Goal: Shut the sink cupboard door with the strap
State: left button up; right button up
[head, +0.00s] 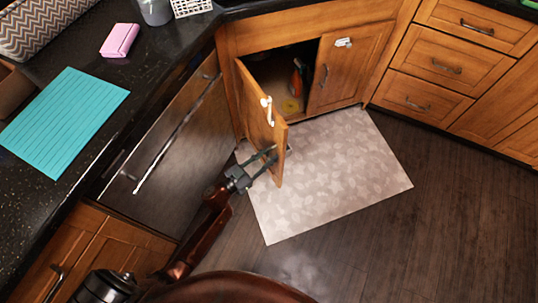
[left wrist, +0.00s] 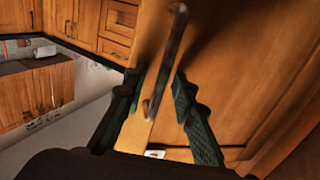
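The wooden sink cupboard door (head: 256,112) on the left stands open, swung out from its hinge side. A white strap (head: 266,103) is fixed near its upper free edge. The right cupboard door (head: 352,68) is shut and carries a white strap piece (head: 343,42). My left gripper (head: 272,158) is at the open door's lower part, near its free edge. In the left wrist view its fingers (left wrist: 160,84) are apart, with a metal door handle (left wrist: 168,65) between them in the picture. I cannot tell whether they touch it. My right gripper is not in view.
A patterned mat (head: 335,175) lies on the dark floor before the cupboard. A dishwasher (head: 160,150) stands to the left under a black counter (head: 50,195). Drawers (head: 430,65) are at the right. An orange-handled item (head: 297,80) shows inside the cupboard.

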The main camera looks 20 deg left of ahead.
pick_arm(q)
jog(key=shift+c, duration=0.2)
grip_shut()
dwell(0.6)
